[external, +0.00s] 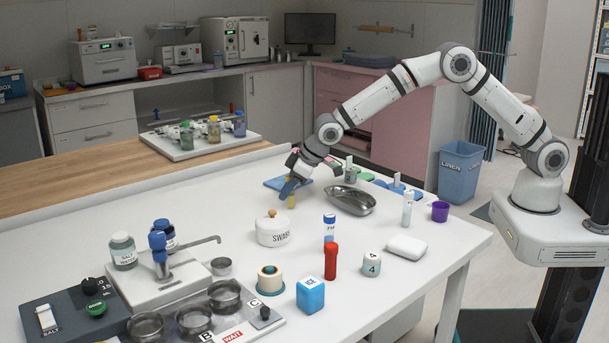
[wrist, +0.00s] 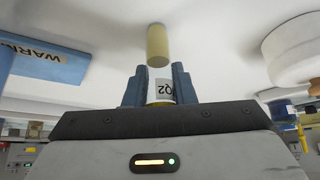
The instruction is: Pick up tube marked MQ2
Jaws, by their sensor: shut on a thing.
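The tube with a yellow end (wrist: 157,47) and a white label (wrist: 161,88) stands between my blue fingertips in the wrist view. Only part of the label shows, reading "Q2"; the rest is hidden by the fingers. My gripper (wrist: 159,88) is shut on this tube. In the external view my gripper (external: 290,187) reaches down over the far part of the white table (external: 225,205), with the tube's yellow lower part (external: 291,201) below the fingers. The tube looks upright. I cannot tell whether its end touches the table.
A white swab jar (external: 272,233) stands close in front. A blue-capped tube (external: 329,229), a red tube (external: 331,262) and a white tube (external: 407,208) stand further forward and right.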

